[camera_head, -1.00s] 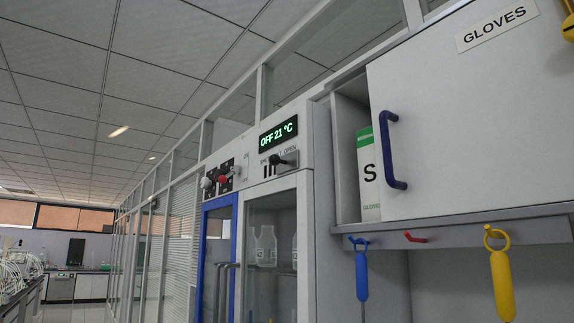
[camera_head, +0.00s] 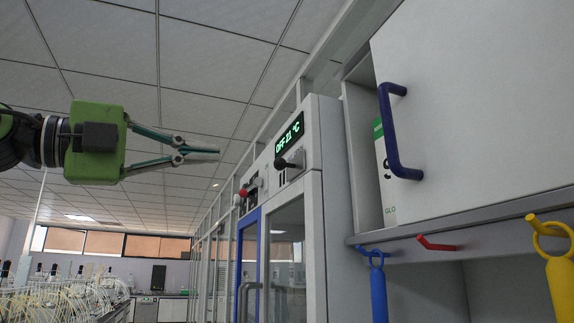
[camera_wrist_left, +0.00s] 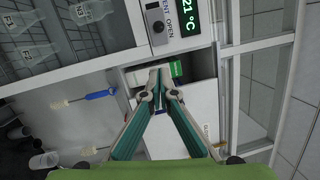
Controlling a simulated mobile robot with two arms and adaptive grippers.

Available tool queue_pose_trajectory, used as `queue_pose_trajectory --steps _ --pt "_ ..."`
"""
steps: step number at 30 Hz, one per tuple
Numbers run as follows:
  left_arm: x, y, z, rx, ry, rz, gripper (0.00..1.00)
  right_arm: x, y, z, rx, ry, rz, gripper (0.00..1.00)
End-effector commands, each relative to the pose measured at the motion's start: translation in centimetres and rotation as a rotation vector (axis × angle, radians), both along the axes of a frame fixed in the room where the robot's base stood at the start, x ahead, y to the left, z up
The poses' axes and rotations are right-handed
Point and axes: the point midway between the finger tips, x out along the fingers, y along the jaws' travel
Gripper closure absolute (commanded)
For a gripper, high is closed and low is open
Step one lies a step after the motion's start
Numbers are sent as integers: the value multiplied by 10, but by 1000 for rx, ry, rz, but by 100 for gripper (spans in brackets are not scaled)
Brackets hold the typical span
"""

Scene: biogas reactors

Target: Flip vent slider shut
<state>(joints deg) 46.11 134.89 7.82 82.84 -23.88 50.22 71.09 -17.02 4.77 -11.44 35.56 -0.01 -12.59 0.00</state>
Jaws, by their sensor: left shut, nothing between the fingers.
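The vent slider (camera_head: 290,162) is a black knob on a pale plate below the green "OFF 21 °C" display (camera_head: 290,133). In the left wrist view the black knob (camera_wrist_left: 157,27) sits beside the word "OPEN" on its plate. My left gripper (camera_head: 217,152) is shut and empty, raised in the air. In the head view it appears left of the slider and apart from it. In the wrist view its closed fingertips (camera_wrist_left: 155,72) appear below the knob, over the glove cupboard area. My right gripper is in neither view.
The glove cupboard door (camera_head: 480,100) with its blue handle (camera_head: 392,135) is at the right. A red knob (camera_head: 244,192) is farther along the cabinets. Open room lies to the left.

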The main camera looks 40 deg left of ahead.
Motion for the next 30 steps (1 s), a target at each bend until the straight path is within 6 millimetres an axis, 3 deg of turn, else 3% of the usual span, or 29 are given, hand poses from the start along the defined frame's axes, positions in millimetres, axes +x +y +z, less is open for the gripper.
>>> queue_pose_trajectory --steps 11,16,20,30 --pt "-4 -4 1 11 3 7 100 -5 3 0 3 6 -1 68" --pt "3 -6 2 11 5 6 100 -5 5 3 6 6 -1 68" --pt "22 -12 6 12 7 6 100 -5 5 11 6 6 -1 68" --pt "91 -33 16 11 9 5 100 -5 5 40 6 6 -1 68"
